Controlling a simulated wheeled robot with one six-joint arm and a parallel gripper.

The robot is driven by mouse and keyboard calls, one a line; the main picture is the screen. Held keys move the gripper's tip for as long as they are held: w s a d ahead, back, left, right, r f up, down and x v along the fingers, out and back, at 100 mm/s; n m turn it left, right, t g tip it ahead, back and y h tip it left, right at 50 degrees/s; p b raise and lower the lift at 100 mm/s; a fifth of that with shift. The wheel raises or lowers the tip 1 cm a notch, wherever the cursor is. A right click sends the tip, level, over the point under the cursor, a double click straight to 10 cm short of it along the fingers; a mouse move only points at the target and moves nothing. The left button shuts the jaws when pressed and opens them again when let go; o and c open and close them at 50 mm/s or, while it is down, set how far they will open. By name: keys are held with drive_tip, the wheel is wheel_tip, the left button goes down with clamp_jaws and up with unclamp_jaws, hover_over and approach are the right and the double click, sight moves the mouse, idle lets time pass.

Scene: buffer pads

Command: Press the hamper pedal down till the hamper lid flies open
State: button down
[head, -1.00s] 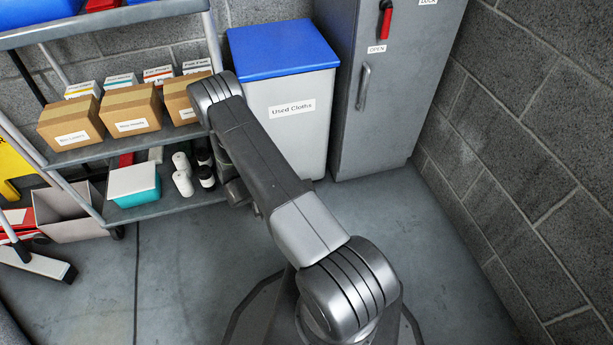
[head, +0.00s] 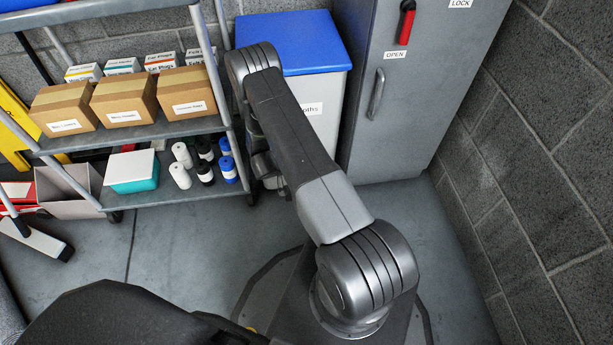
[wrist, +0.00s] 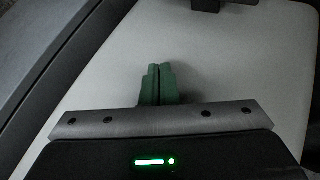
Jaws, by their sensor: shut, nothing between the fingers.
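The hamper is a pale bin (head: 328,108) with a flat blue lid (head: 290,40), standing against the back wall between the shelf cart and the grey cabinet. The lid is shut. My arm covers much of its front and part of the "Used Cloths" label. No pedal can be made out in the head view. In the wrist view a pale panel (wrist: 235,60), likely the hamper's front, fills most of the picture. A dark piece (wrist: 207,5), possibly the pedal, is cut off at the top edge. My gripper (wrist: 158,67) has green fingers, shut and empty, apart from that piece.
A shelf cart (head: 190,132) with cardboard boxes and several small bottles stands close left of the hamper and my arm. A tall grey cabinet (head: 425,90) stands right of the hamper. A block wall (head: 545,150) closes the right side. Floor (head: 180,240) is bare in front of the cart.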

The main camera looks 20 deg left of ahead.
drive_tip(key=shift+s+f+b, duration=0.1)
drive_tip(key=shift+f+b, duration=2.8)
drive_tip(key=shift+f, duration=1.5)
drive_tip(key=shift+f+b, duration=0.4)
drive_tip(key=shift+b, duration=0.05)
